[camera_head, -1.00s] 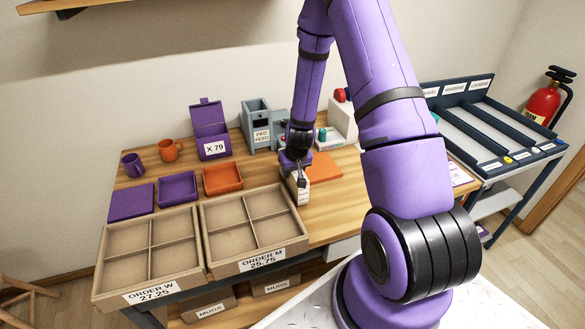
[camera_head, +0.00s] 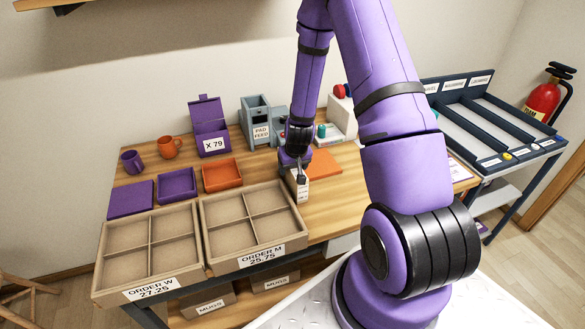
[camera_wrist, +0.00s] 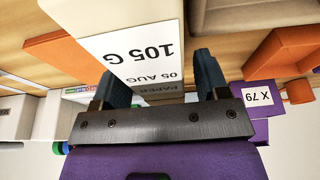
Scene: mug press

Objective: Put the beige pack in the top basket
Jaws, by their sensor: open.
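A pale pack (camera_head: 303,190) with a white label stands upright on the wooden table, just right of the ORDER M tray. In the wrist view the pack (camera_wrist: 130,45) shows a label reading 105 G, 05 AUG and PAPER, with beige sides. My gripper (camera_wrist: 163,82) is open, with a dark finger on each side of the pack's near end. In the head view my gripper (camera_head: 298,172) is right at the top of the pack. I cannot tell whether the fingers touch it. No thing clearly recognisable as a top basket is in view.
The ORDER W tray (camera_head: 150,245) and ORDER M tray (camera_head: 250,228) lie to the left. An orange plate (camera_head: 323,163) is right behind the pack, with the PAD FEED box (camera_head: 260,125) farther back. Purple and orange trays, two mugs and the X 79 box (camera_head: 211,130) fill the left back.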

